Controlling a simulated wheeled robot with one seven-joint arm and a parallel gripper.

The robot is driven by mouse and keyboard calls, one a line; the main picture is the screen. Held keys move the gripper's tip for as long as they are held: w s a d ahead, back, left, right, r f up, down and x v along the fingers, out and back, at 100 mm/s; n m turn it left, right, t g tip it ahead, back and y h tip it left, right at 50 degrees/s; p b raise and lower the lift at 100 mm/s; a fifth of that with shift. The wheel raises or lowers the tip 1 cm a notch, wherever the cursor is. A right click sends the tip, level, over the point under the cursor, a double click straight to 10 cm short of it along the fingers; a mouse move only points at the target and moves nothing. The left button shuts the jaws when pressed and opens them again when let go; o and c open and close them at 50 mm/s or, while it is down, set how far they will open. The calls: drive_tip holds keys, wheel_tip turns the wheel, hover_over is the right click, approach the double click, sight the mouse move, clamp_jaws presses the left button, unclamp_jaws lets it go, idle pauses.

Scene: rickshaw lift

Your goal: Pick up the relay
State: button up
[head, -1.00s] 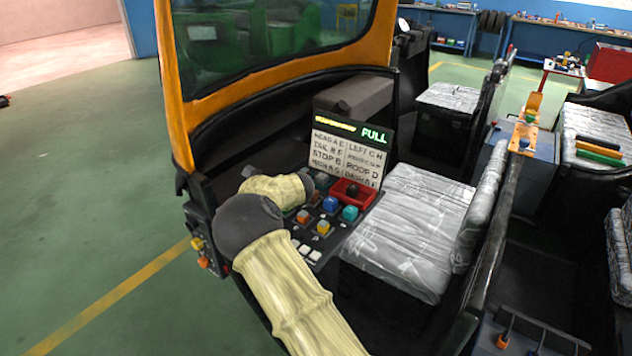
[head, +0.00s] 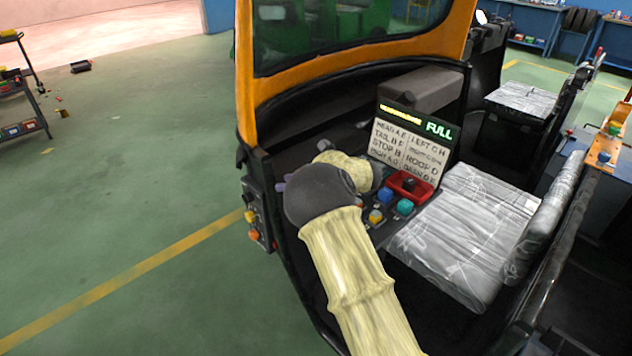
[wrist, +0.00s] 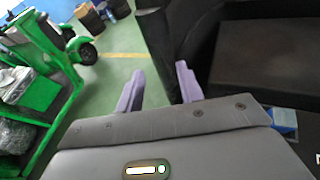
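I cannot tell which piece is the relay. Small coloured blocks sit on the rickshaw's dash panel in the head view: a blue one (head: 385,195), a yellow one (head: 375,216) and a teal one (head: 405,206). A red tray (head: 409,187) with a dark piece lies beside them. My arm covers the panel's left part. My gripper (wrist: 160,86) shows two purple fingers apart in the wrist view, with only a dark post and floor behind and between them. In the head view, my arm hides most of it; a purple tip shows left of the dark joint.
A label board (head: 413,143) stands behind the blocks, with a lit sign reading FULL. A plastic-wrapped seat (head: 465,235) is at right. The orange windscreen frame (head: 246,90) rises at left. Green floor (head: 130,200) is open on the left. A green rickshaw (wrist: 40,90) shows in the wrist view.

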drive_tip(key=w+d+r+m+t+h, duration=0.2)
drive_tip(key=d+m+t+h, duration=0.25)
drive_tip(key=d+m, duration=0.65)
drive_tip(key=w+d+r+m+t+h, duration=0.1)
drive_tip(key=d+r+m+t+h, duration=0.3)
drive_tip(key=d+m, duration=0.6)
drive_tip(key=s+d+f+m+g+h, duration=0.2)
drive_tip(key=s+d+f+m+h, duration=0.25)
drive_tip(key=s+m, duration=0.7)
drive_tip(key=s+f+m+g, duration=0.2)
drive_tip(key=s+m+g, duration=0.2)
drive_tip(key=s+m, duration=0.4)
drive_tip(key=s+f+m+g, duration=0.2)
drive_tip(key=s+m+g, duration=0.2)
drive_tip(key=s+m, duration=0.5)
drive_tip(key=s, duration=0.5)
drive_tip(key=shift+s+d+f+h, duration=0.15)
drive_tip(key=shift+s+d+h, duration=0.15)
drive_tip(key=shift+s, duration=0.1)
